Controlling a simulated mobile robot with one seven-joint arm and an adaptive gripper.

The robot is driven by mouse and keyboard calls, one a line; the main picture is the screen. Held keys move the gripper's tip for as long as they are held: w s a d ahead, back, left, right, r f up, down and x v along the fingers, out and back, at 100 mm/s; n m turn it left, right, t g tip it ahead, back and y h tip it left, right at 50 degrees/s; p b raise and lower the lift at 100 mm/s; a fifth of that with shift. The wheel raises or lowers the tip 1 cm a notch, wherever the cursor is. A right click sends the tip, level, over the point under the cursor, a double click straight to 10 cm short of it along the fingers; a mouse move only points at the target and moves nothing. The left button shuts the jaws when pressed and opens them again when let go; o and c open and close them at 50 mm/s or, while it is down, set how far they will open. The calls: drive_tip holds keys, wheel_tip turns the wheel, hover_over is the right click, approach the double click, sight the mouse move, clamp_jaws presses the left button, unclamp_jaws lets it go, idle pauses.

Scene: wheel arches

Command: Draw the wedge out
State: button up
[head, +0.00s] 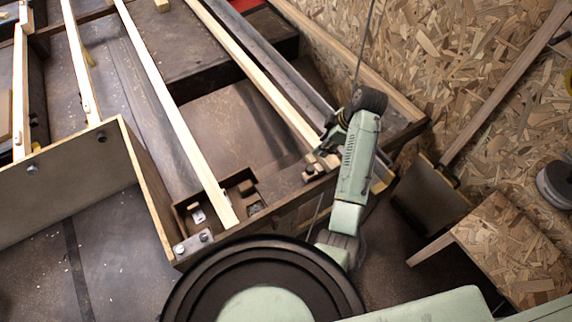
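My gripper (326,150) is at the right end of a long pale wooden strip, over the dark frame's front rail. It is small and partly hidden by my own green arm, so I cannot tell whether its fingers are open or shut. Small pale wooden pieces (318,167) lie just below it on the rail. One of them may be the wedge, but I cannot make out its shape or whether the gripper touches it.
Long pale strips (168,100) run across the dark frame. A shallow brown tray (182,222) holds small blocks and metal bits. A board box (70,185) stands left. A chipboard wall (450,70) and a chipboard-topped stand (515,250) are right of my arm.

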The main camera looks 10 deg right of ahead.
sight(311, 168)
drive_tip(key=shift+g, duration=0.4)
drive_tip(key=s+x, duration=0.1)
drive_tip(key=x, duration=0.6)
drive_tip(key=s+p+x, duration=0.1)
drive_tip(key=x, duration=0.3)
drive_tip(key=shift+s+d+f, duration=0.1)
drive_tip(key=shift+s+f, duration=0.2)
drive_tip(key=shift+f, duration=0.2)
drive_tip(key=shift+y, duration=0.3)
drive_tip(key=shift+c, duration=0.4)
clamp_jaws()
